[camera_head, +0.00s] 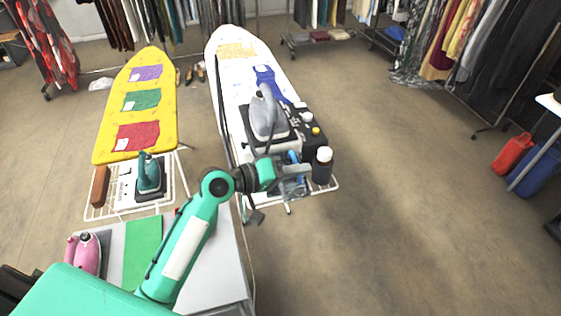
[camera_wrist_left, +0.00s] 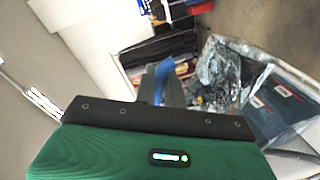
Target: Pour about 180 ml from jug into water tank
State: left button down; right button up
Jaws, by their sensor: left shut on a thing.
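My left gripper (camera_head: 284,174) is at the near end of the white ironing board, shut on a clear, see-through jug (camera_head: 294,188). In the left wrist view the jug (camera_wrist_left: 222,72) shows beside the grey fingers (camera_wrist_left: 172,92), with a blue part between them. The jug's water level and exact tilt cannot be made out. A grey steam iron (camera_head: 266,113) stands on its station, with a black tank unit (camera_head: 307,128) with a yellow knob to its right. The tank's opening cannot be made out. My right gripper is out of view.
A dark bottle with a white cap (camera_head: 322,166) stands close right of my gripper. A yellow ironing board (camera_head: 142,84) and a teal iron (camera_head: 149,172) are at left. A pink iron (camera_head: 84,252) is at the near left.

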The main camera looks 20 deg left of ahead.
aim_at(300, 197)
pick_arm(q)
jog(key=shift+w+a+r+n+p, duration=0.3)
jog(key=shift+w+r+n+p, duration=0.25)
jog(key=shift+p, duration=0.3)
dwell(0.9)
jog(key=s+f+m+b, duration=0.1)
jog(key=f+b, duration=0.1)
jog(key=b, duration=0.1)
jog(key=s+d+f+m+t+b, duration=0.1)
jog(key=f+m+b, duration=0.1)
jog(key=b, duration=0.1)
jog(key=s+d+f+m+b, duration=0.1)
jog(key=f+m+b, duration=0.1)
jog(key=f+b, duration=0.1)
jog(key=shift+s+f+b, duration=0.1)
jog(key=shift+s+b, duration=0.1)
jog(key=shift+b, duration=0.2)
jog(key=shift+s+d, duration=0.1)
jog(key=shift+d, duration=0.05)
jog(key=shift+s+d+f+m+t+b, duration=0.4)
jog(key=shift+s+d+f+m+b, duration=0.15)
jog(key=shift+s+f+m+b, duration=0.35)
jog(key=shift+w+r, duration=0.1)
jog(key=shift+w, duration=0.05)
dwell(0.3)
